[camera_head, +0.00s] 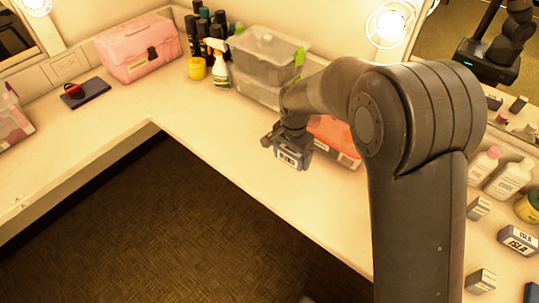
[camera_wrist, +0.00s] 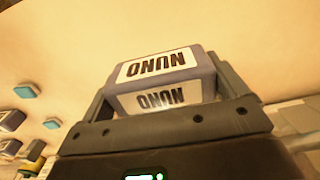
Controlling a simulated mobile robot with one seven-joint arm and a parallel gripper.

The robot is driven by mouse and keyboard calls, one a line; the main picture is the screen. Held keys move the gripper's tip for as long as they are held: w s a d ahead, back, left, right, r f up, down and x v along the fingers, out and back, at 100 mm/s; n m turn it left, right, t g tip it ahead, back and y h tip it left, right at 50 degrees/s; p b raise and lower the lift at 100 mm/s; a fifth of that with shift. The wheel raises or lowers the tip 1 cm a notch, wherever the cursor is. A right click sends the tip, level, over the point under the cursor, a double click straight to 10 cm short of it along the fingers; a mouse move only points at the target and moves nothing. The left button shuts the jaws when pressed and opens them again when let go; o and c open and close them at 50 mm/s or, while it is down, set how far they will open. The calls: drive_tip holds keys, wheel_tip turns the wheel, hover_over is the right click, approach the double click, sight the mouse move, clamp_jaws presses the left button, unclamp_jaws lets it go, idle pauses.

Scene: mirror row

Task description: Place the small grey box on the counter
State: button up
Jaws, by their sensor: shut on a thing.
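My gripper (camera_head: 286,146) is shut on the small grey box (camera_head: 292,158), which has a white label. In the wrist view the box (camera_wrist: 199,60) sits between my two fingers (camera_wrist: 166,90), and its labels read "NUNO" upside down. The cream counter (camera_head: 225,125) runs along the walls in an L shape. In the head view the box shows over the counter near its front edge; I cannot tell how high it is held. My arm hides part of the counter on the right.
Clear plastic bins (camera_head: 265,55) and a red-orange box (camera_head: 335,138) stand behind my gripper. A pink case (camera_head: 138,47) and bottles (camera_head: 216,62) stand at the back. Labelled blocks (camera_head: 517,240) and white bottles (camera_head: 509,180) are at right. The counter left of my gripper is clear.

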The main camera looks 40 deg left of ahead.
hover_over(272, 171)
wheel_tip(272, 171, down, 4)
drive_tip(key=shift+s+r, duration=0.1)
drive_tip(key=shift+r, duration=0.05)
drive_tip(key=shift+f, duration=1.9)
drive_tip(key=shift+f, duration=0.15)
drive_tip(key=o, duration=0.7)
drive_tip(key=shift+o, duration=0.2)
wheel_tip(272, 171, up, 12)
